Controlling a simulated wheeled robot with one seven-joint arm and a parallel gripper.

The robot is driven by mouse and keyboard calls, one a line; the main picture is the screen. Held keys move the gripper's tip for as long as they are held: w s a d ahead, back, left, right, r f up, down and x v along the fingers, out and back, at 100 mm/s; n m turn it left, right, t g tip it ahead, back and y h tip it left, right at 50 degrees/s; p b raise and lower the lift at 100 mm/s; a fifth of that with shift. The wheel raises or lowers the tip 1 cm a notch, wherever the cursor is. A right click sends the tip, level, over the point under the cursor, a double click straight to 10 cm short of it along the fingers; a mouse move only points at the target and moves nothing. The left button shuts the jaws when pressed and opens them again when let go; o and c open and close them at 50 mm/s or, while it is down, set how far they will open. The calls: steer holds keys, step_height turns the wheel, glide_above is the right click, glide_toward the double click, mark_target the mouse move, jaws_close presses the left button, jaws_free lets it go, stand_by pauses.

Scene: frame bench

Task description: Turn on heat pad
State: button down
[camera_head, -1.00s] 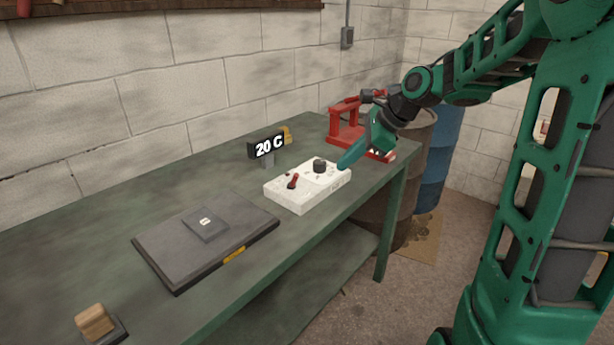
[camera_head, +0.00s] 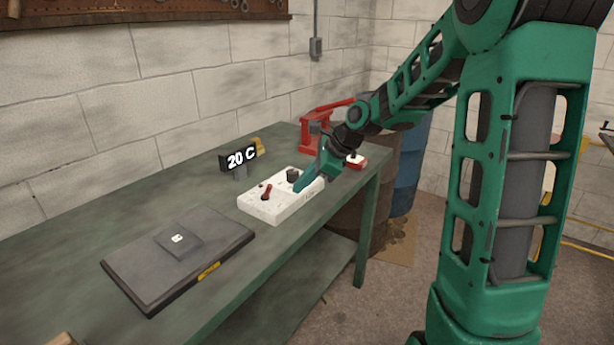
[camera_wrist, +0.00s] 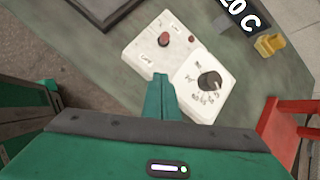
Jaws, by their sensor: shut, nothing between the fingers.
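The white control box (camera_head: 262,211) carries a red-tipped switch (camera_head: 266,192) and a black dial (camera_head: 292,175). They also show in the wrist view, the switch (camera_wrist: 165,39) on the left part and the dial (camera_wrist: 209,81) on the right. A display (camera_head: 238,158) behind the box reads 20 C. My gripper (camera_head: 300,184) is shut and empty. In the wrist view its fingertips (camera_wrist: 160,78) lie over the box's near edge, between switch and dial; contact is unclear.
A red stand (camera_head: 316,132) is at the bench's far end, behind my gripper. A yellow part (camera_head: 256,142) sits by the display. Barrels (camera_head: 407,170) stand beyond the bench. The green bench top (camera_head: 190,190) is clear between pad and display.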

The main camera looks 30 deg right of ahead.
mark_target(268, 191)
steer(key=x, duration=0.3)
steer(key=shift+a+f, duration=0.1)
steer(key=shift+a, duration=0.05)
steer(key=shift+w+a+r, duration=0.2)
steer(key=shift+a+r, duration=0.15)
steer(key=shift+a, duration=0.15)
steer(key=shift+w+a+r, duration=0.25)
steer(key=shift+a+r, duration=0.05)
steer(key=shift+a, duration=0.25)
steer(key=shift+w+a+r, duration=0.25)
steer(key=shift+w+a, duration=0.05)
steer(key=shift+a, duration=0.25)
steer(key=shift+d, duration=0.2)
